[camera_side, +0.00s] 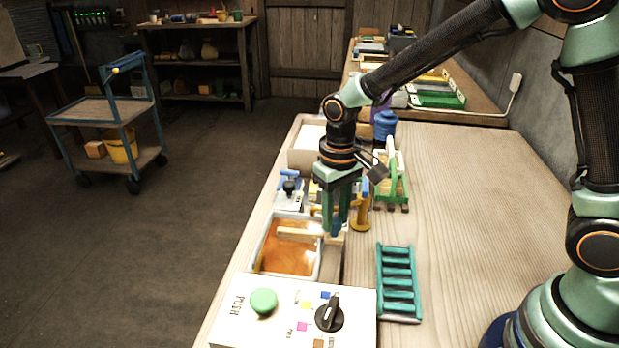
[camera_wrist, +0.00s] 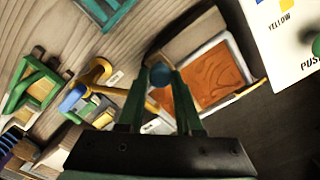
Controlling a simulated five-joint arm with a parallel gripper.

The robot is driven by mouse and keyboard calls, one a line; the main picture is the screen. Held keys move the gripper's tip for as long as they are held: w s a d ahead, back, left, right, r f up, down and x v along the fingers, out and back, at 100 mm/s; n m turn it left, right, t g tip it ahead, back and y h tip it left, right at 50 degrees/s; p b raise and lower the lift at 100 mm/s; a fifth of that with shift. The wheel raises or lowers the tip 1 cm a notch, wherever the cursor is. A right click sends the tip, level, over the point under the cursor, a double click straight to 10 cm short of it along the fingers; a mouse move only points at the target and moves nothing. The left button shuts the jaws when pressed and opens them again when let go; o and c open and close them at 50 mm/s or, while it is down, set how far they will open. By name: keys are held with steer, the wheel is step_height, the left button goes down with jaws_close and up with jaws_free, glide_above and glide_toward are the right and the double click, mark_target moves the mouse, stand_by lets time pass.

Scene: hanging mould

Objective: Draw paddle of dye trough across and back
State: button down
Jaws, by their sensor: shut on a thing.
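The dye trough (camera_side: 265,243) is a pale-rimmed tray of orange-brown dye with swirl marks, left of centre on the bench. It also shows in the wrist view (camera_wrist: 208,72). A pale wooden paddle (camera_side: 296,233) lies over the dye from the trough's right side. My gripper (camera_side: 336,224) is at the trough's right edge, fingers down. It is shut on the paddle's blue knob, which shows between the fingertips in the wrist view (camera_wrist: 160,74). The fingers partly hide the paddle's right end.
A white panel (camera_side: 245,325) with a green button stands in front of the trough. A teal rack (camera_side: 399,281) lies to the right. A yellow hooked stand (camera_side: 361,213), a green-framed rack (camera_side: 393,177) and a blue-handled tool (camera_side: 289,188) stand close behind. The bench's right side is clear.

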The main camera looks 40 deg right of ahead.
steer(key=s+a, duration=0.6)
steer(key=shift+s+a, duration=0.4)
steer(key=c, duration=0.6)
jaws_free()
step_height(320, 180, up, 12)
steer(key=shift+r, duration=0.1)
steer(key=shift+d, duration=0.1)
